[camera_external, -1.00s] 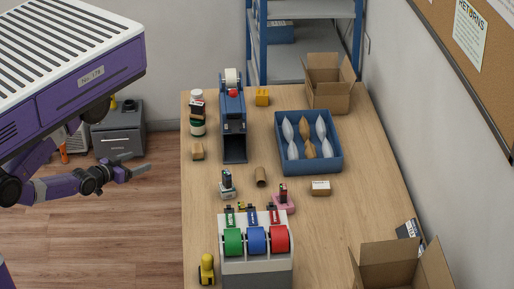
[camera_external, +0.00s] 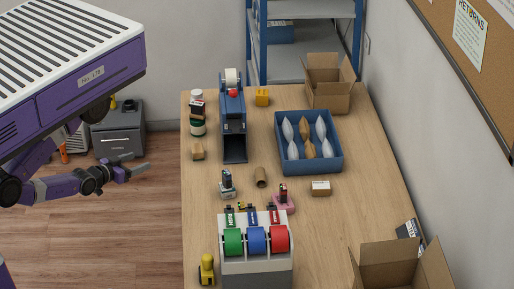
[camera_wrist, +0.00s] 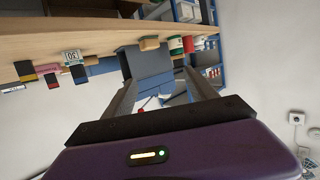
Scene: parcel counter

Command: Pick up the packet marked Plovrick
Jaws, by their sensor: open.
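No writing on any packet can be read, so I cannot tell which one is marked Plovrick. A blue tray (camera_external: 341,164) on the table holds several pillow-shaped packets, some white (camera_external: 321,127) and some tan (camera_external: 305,128), in two rows. My gripper (camera_external: 140,169) is left of the table, over the floor, well away from the tray and empty. In the wrist view my gripper (camera_wrist: 158,92) shows two spread fingers with nothing between them. That view is turned over, with the tabletop along the top; no tray packet can be made out in it.
Open cartons (camera_external: 329,92) (camera_external: 390,266) stand at the back and front right. The right-middle tabletop is clear.

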